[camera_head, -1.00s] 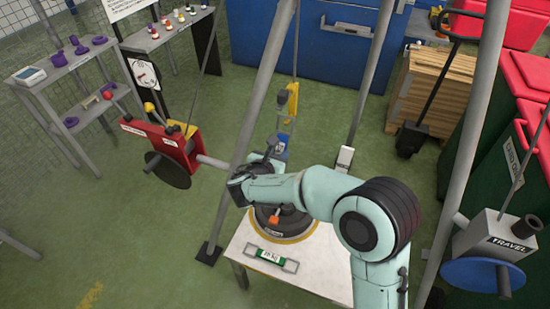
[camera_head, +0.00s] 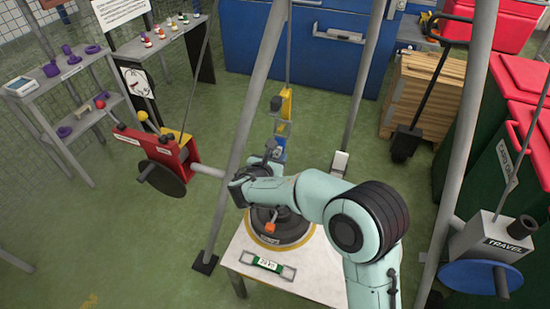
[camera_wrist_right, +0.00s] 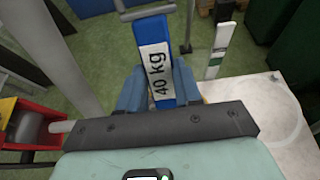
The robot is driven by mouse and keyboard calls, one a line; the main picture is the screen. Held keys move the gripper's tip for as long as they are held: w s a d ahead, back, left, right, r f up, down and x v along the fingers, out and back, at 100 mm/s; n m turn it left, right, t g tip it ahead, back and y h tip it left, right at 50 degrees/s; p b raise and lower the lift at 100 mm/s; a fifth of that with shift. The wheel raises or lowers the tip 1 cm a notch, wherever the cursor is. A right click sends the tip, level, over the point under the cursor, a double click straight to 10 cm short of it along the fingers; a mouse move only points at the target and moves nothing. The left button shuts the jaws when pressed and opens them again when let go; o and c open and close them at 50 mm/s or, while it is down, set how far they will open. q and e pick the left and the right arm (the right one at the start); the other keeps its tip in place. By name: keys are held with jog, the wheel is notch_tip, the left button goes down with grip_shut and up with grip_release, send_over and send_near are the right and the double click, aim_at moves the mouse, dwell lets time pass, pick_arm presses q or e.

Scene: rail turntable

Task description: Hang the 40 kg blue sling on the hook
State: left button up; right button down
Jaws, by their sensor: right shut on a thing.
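The blue sling (camera_wrist_right: 155,62), labelled 40 kg, stands upright between the fingers of my right gripper (camera_wrist_right: 158,95) in the wrist view. Its grey end bar is at the top of that view. In the head view my right gripper (camera_head: 264,163) is above the white table, and a small blue part of the sling (camera_head: 280,144) shows behind it. The yellow hook block (camera_head: 286,101) hangs on a rod just above and beyond the gripper. The hook itself is hard to make out, and I cannot tell whether the sling touches it. My left gripper is out of view.
The white table (camera_head: 310,277) holds a dark round turntable (camera_head: 285,232) and a green-labelled sling (camera_head: 268,264). Grey frame legs (camera_head: 240,140) rise around it. A red winch (camera_head: 150,150) is left; a TRAVEL box with a blue wheel (camera_head: 480,277) is right.

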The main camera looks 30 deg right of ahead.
jog(key=c, duration=0.7)
grip_release()
jog(key=v, duration=1.3)
jog(key=shift+s, duration=0.2)
